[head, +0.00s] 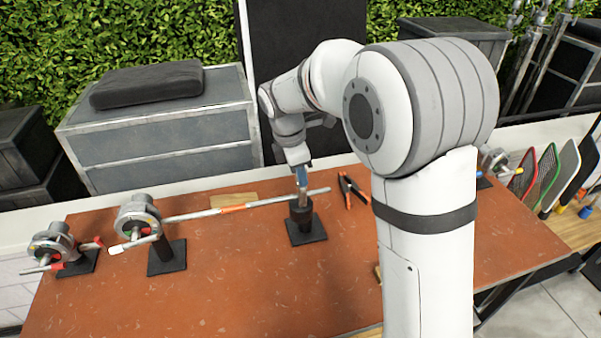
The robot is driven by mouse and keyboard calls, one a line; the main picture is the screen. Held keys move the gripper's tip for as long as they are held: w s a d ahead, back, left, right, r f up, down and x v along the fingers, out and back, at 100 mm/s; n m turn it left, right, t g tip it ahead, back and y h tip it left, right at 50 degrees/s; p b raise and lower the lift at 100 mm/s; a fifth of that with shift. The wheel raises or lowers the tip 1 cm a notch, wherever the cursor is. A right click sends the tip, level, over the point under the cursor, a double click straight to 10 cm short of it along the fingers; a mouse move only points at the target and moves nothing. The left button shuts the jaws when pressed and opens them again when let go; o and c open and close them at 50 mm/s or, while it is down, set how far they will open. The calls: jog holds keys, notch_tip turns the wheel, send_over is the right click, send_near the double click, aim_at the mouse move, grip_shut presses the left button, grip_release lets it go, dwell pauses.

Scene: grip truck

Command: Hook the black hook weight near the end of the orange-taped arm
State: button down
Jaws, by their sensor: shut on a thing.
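The orange-taped arm (268,203) is a thin silver rod. It runs right from a grip head (138,215) on a black stand, with orange tape (232,209) near its middle. My gripper (302,184) points down close to the rod's right end. It is shut on the upper part of the black hook weight (301,217), a dark upright cylinder. The weight is at or just above a black square plate (307,236); I cannot tell whether they touch. The hook is too small to make out, and whether it touches the rod is unclear.
Another grip head (55,243) with red handles stands at the far left of the reddish-brown table (230,290). Black-and-orange pliers or clamp (351,190) lies right of my gripper. A wooden block (233,199) lies behind the rod. The table's front middle is clear.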

jog(key=shift+f, duration=0.35)
jog(key=shift+f+b, duration=0.4)
jog(key=shift+b, duration=0.05)
jog(key=shift+f, duration=0.25)
jog(key=c, duration=1.4)
grip_release()
notch_tip(320, 180, up, 8)
jog(key=a+b, duration=0.1)
jog(key=shift+s+a+f, duration=0.15)
jog(key=shift+s+a, duration=0.1)
